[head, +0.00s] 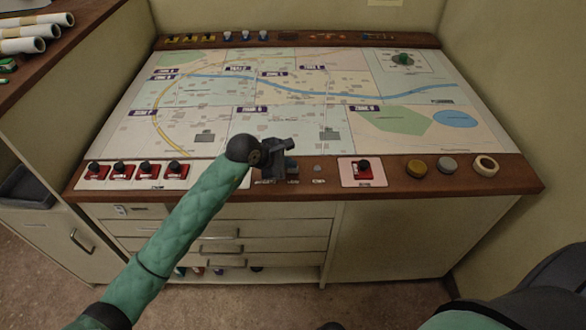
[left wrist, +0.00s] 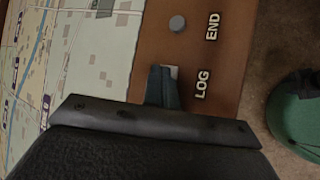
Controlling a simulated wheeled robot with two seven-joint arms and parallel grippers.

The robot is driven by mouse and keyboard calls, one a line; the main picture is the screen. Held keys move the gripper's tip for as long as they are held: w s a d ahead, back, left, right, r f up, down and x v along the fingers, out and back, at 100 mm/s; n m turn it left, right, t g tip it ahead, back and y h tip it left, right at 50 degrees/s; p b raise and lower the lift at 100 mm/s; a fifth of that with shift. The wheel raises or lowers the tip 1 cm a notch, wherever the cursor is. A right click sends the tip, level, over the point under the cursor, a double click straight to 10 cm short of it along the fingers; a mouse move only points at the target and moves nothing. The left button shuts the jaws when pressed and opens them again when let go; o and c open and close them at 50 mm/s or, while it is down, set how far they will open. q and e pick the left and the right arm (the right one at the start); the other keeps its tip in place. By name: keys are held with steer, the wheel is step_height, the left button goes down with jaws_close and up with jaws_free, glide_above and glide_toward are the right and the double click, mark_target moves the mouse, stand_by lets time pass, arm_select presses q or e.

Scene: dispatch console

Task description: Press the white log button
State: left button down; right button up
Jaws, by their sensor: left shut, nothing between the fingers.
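The white log button (left wrist: 173,71) shows as a small pale patch at the fingertips in the left wrist view, beside the printed word LOG (left wrist: 202,84). Most of it is hidden behind the fingers. In the head view the gripper covers it. My left gripper (head: 286,168) is shut and empty, low over the console's wooden front strip (head: 400,184). Its fingers also show in the left wrist view (left wrist: 162,86), over or at the button. I cannot tell whether they touch it. My right gripper is not in view.
A grey round END button (left wrist: 177,24) is close by and shows in the head view (head: 318,168). A red switch on a pink plate (head: 363,170) stands to its right. Several red switches (head: 145,170) are at the left. A map (head: 220,95) covers the desktop.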

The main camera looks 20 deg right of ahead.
mark_target(290, 170)
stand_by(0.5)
arm_select(q)
steer(key=shift+r, duration=0.7)
steer(key=shift+r, duration=0.15)
steer(key=shift+r+p, duration=0.5)
steer(key=shift+r, duration=1.85)
